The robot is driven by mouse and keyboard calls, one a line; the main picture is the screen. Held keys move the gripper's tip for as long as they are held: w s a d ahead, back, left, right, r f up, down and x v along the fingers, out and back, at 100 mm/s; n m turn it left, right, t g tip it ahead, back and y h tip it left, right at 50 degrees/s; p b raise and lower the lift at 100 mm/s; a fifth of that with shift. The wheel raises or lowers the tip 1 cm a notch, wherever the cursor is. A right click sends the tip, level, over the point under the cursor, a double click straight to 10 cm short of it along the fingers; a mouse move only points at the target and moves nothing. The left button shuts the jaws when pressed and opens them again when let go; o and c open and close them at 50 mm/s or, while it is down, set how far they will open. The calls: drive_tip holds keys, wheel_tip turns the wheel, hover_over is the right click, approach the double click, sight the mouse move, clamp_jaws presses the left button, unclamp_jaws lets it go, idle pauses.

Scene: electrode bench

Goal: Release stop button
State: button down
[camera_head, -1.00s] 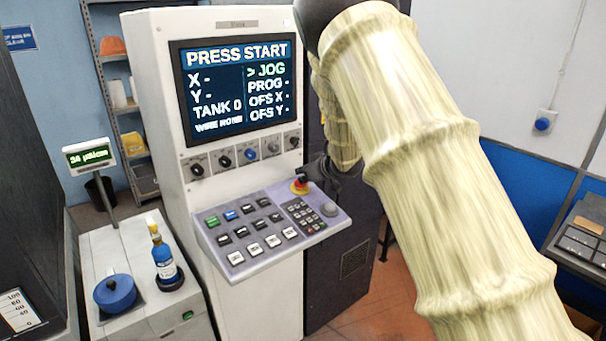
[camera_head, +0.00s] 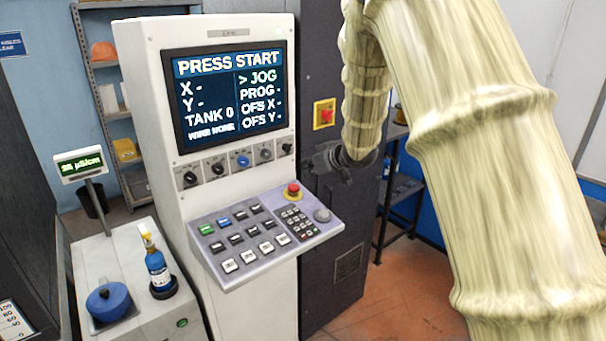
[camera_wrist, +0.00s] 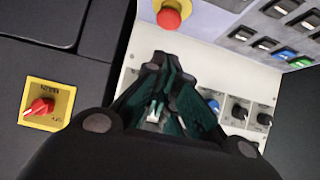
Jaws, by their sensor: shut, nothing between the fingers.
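The red stop button (camera_head: 292,189) with its yellow collar sits at the back right of the sloping control panel (camera_head: 326,233). In the wrist view the red stop button (camera_wrist: 169,18) shows at the top, just beyond my fingertips and apart from them in the picture. My gripper (camera_wrist: 163,66) is shut and empty, its dark fingers pointing toward the button. In the head view my gripper (camera_head: 308,163) is at the end of the covered arm, right of the console's knob row and above and right of the button. Its fingertips are small and hard to make out there.
A screen (camera_head: 230,97) reads PRESS START above a row of knobs. A yellow plate with a red rotary switch (camera_wrist: 39,107) is on the dark cabinet (camera_head: 335,270). A blue bottle (camera_head: 158,268) stands on the side unit at left. Floor is clear at lower right.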

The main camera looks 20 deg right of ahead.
drive_tip(key=shift+b+v, duration=0.35)
drive_tip(key=shift+v, duration=1.35)
